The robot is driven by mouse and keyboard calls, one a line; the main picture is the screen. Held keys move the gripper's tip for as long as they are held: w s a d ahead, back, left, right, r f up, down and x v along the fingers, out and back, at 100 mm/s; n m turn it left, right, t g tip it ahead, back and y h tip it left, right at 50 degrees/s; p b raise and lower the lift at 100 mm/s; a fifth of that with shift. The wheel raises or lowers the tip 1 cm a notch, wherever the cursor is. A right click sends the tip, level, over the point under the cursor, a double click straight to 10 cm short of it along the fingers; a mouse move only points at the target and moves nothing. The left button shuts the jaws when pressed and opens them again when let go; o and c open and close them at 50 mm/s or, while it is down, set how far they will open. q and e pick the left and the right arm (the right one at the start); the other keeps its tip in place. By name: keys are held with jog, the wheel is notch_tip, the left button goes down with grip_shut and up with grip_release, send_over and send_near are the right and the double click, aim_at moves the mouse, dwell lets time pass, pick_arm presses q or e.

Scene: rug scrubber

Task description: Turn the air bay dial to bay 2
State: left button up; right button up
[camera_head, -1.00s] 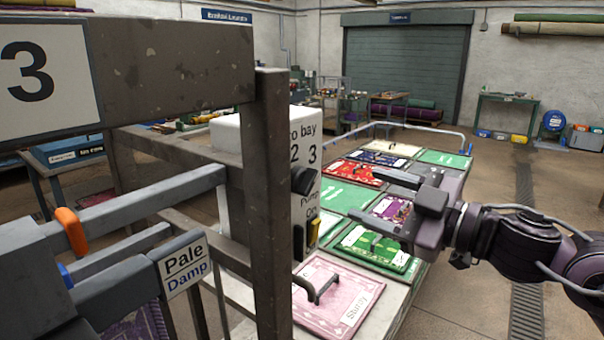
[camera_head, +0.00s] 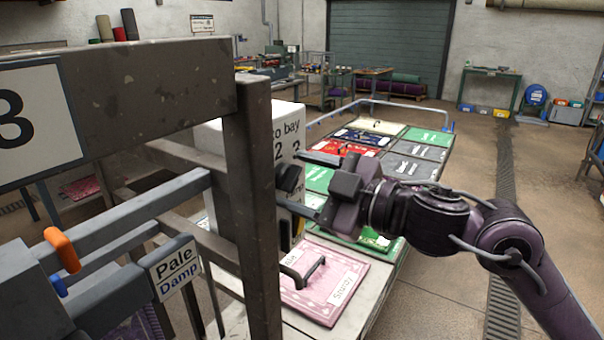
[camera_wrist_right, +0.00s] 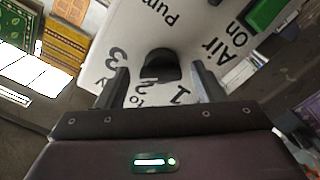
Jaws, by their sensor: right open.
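The air bay dial (camera_head: 288,178) is a black knob on the side of a white control box (camera_head: 222,135) marked with bay numbers. A steel post partly hides the box. My right gripper (camera_head: 303,182) is open, with one finger above the dial and one below it. In the right wrist view the dial (camera_wrist_right: 160,65) lies between the open fingers, with gaps on both sides. The panel appears turned over there, with 3 at left and 1 at right. The 2 is partly hidden, and I cannot tell exactly where the dial points. My left gripper is not in view.
A pink sample board (camera_head: 318,285) with a dark handle lies below the box. Several coloured boards cover the long table behind. Floor at right is open.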

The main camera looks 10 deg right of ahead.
jog(key=shift+a, duration=0.15)
jog(key=c, duration=1)
jog(key=shift+f+n, duration=0.1)
jog(key=shift+n, duration=0.3)
jog(key=shift+n+b, duration=2.55)
jog(key=shift+n, duration=1.85)
